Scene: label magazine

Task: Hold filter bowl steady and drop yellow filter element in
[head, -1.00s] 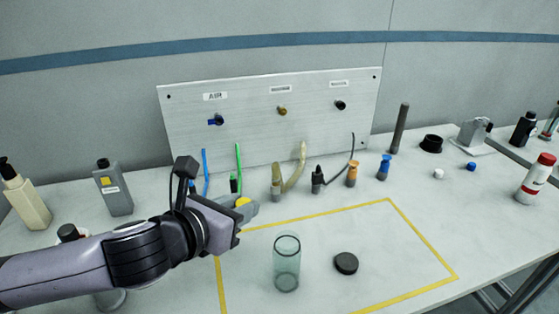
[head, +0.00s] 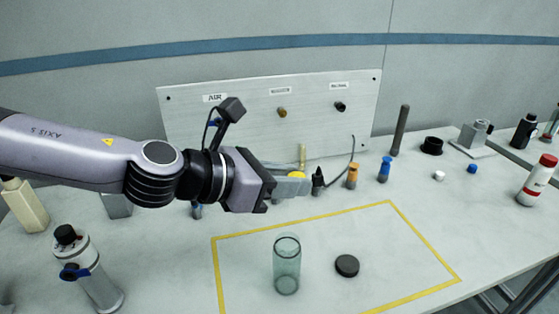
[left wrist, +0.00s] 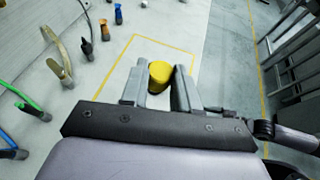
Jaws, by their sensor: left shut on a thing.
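The filter bowl (head: 286,266) is a clear, greenish, open-topped cylinder. It stands upright and looks empty inside the yellow taped outline in the head view. My left gripper (head: 292,185) is behind and above the bowl, apart from it. In the left wrist view its fingers (left wrist: 159,84) are shut on the yellow filter element (left wrist: 159,73), with a rounded yellow end showing between them. In the head view the element is mostly hidden by the gripper. My right gripper is not in view, and nothing holds the bowl.
A black round cap (head: 347,265) lies right of the bowl. A grey panel (head: 340,135) stands behind, with hoses and fittings before it. A filter unit (head: 95,275) stands at the left; a red-capped white bottle (head: 537,182) stands at the right. The taped area is otherwise clear.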

